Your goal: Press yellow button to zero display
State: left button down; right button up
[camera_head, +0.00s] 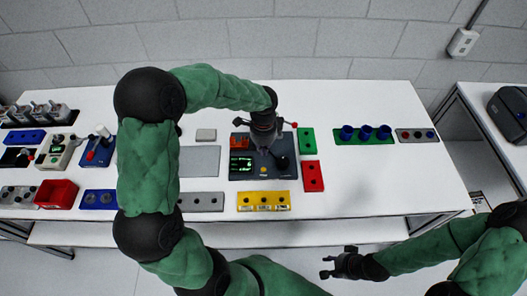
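The dark encoder unit (285,174) sits on the white table near its middle. On its left part is a display (241,163) with green digits, too small to read. A small yellow button (263,170) shows just right of the display. A round black knob (281,162) is at the unit's right. My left gripper (263,146) points down over the upper part of the unit, above the yellow button in the picture. Its fingertips are small and dark against the unit, so their opening and any contact are unclear. My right gripper (325,267) is open and empty, in front of the table.
A yellow block (264,207) lies in front of the unit, with red (313,176) and green (306,141) blocks to its right. A green holder with blue cups (364,141) stands farther right. The table's right front is clear. Several devices and a red bin (56,194) stand left.

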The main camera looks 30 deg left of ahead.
aim_at(263, 171)
pick_arm(q)
notch_tip(263, 171, down, 12)
jog(key=shift+r+b, duration=0.2)
jog(key=shift+b, duration=0.55)
